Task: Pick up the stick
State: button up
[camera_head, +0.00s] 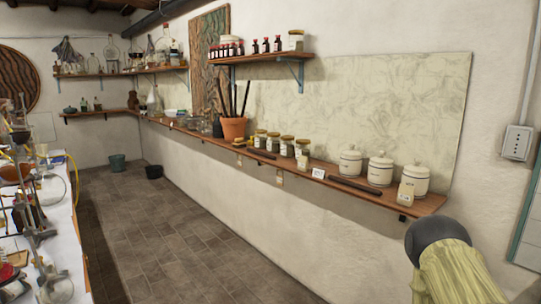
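A dark, stick-like bar (354,187) lies flat on the long wooden wall shelf (410,205), in front of the white lidded jars. A second dark bar (262,153) lies further left on the same shelf, near small jars. Several thin dark sticks (234,98) stand upright in a terracotta pot (233,129) further along the shelf. I cannot tell which of these is the stick meant. Part of my arm shows at the bottom right, apart from the shelf. My gripper is not in view.
White lidded jars (381,168) and a small label card (318,173) stand close to the nearer bar. An upper shelf (262,58) holds bottles. A table with glassware (65,225) stands at left. The tiled floor (170,235) between is clear.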

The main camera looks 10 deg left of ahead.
aim_at(269, 157)
jog(key=z, duration=0.4)
jog(key=i, duration=1.6)
jog(key=u, duration=0.7)
jog(key=i, duration=0.2)
jog(key=u, duration=0.3)
